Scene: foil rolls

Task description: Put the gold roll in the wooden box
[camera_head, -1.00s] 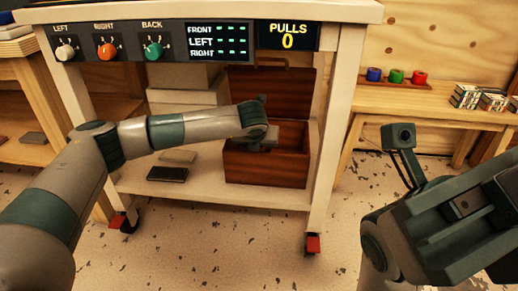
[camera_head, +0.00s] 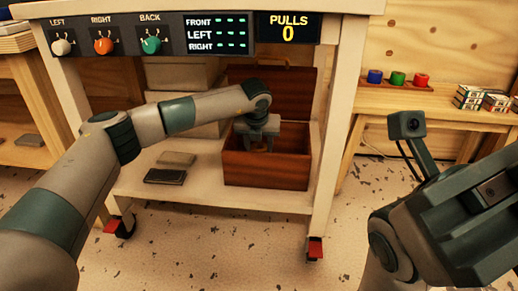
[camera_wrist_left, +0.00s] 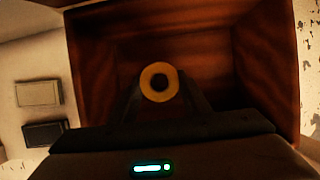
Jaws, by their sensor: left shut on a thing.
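The wooden box (camera_head: 267,172) stands on the lower shelf of the white cart, with its lid raised at the back. In the left wrist view the open box (camera_wrist_left: 250,28) fills the middle. My left gripper (camera_head: 262,142) points down into the box opening. It is shut on the gold roll (camera_wrist_left: 146,82), which shows as a gold ring between the fingertips (camera_wrist_left: 160,92), above the dark box floor. In the head view the roll is mostly hidden. My right gripper (camera_head: 465,220) is at the lower right, away from the box; its fingertips are not clear.
A grey block (camera_head: 177,159) and a black block (camera_head: 165,176) lie on the shelf left of the box. The cart's right leg (camera_head: 337,130) stands close beside it. Above is a control panel (camera_head: 150,38) with knobs. Coloured rolls (camera_head: 397,78) stand on a bench at right.

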